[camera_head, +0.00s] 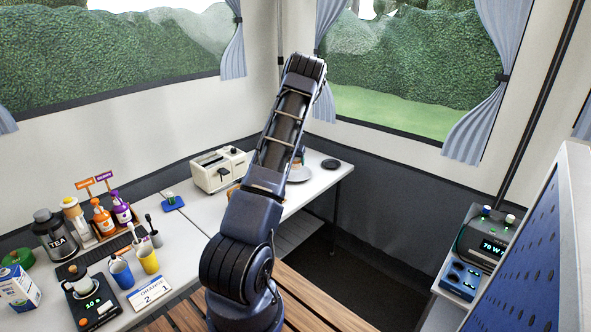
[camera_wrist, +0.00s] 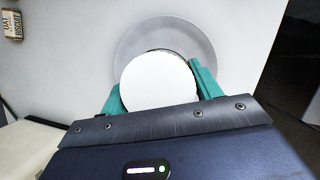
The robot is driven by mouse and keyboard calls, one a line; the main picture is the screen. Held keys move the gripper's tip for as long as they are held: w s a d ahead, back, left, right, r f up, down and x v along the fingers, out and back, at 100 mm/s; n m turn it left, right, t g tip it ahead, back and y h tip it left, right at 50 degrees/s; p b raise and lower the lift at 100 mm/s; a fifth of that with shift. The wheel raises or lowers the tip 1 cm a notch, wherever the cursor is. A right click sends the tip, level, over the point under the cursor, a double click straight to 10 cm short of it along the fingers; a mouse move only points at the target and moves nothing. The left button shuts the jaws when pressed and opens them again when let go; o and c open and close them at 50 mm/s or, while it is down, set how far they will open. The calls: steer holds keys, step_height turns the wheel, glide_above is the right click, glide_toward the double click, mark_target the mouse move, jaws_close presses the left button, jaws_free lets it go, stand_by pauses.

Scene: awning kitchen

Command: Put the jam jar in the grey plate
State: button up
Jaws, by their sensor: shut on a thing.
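In the wrist view my gripper (camera_wrist: 160,88) has its two teal fingers closed on the sides of a round thing with a white top, which I take to be the jam jar (camera_wrist: 158,78). The grey plate (camera_wrist: 190,32) lies behind and beneath it in that view, and the jar covers much of it. Whether the jar touches the plate cannot be told. In the head view the plate (camera_head: 300,174) shows partly at the far end of the white table, beside my arm. My arm hides most of the gripper and jar there.
A white toaster (camera_head: 219,169) stands left of my arm, and a dark round disc (camera_head: 331,164) lies right of the plate. A small box (camera_wrist: 12,25) is at the upper left in the wrist view. Bottles, cups and a scale (camera_head: 97,305) crowd the near left table.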

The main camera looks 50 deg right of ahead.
steer(key=shift+f, duration=2.25)
steer(key=shift+f, duration=0.1)
steer(key=o, duration=1.2)
steer(key=shift+c, duration=0.2)
